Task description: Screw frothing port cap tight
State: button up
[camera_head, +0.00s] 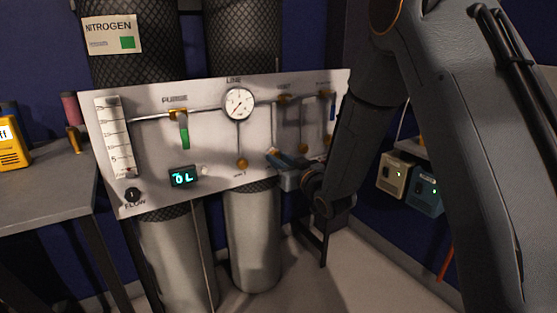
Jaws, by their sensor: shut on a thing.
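A white panel (218,172) carries pipes, a gauge and brass fittings.
A round gauge (239,103), a green-handled purge valve (184,133), a flow tube (118,135) and a lit display (184,177) are on the panel. Tall cylinders (252,240) stand behind. A grey table (50,188) is left. Small boxes (394,175) sit right.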

jog(key=shift+r+m, duration=0.1)
jog(key=shift+m, duration=0.2)
jog(key=shift+m+p, duration=0.9)
jog(key=shift+p, duration=0.1)
jog(key=shift+m+p, duration=0.95)
jog(key=shift+m, duration=0.65)
jog(key=o, duration=1.1)
jog(key=shift+c, duration=0.2)
jog(key=shift+s, duration=0.1)
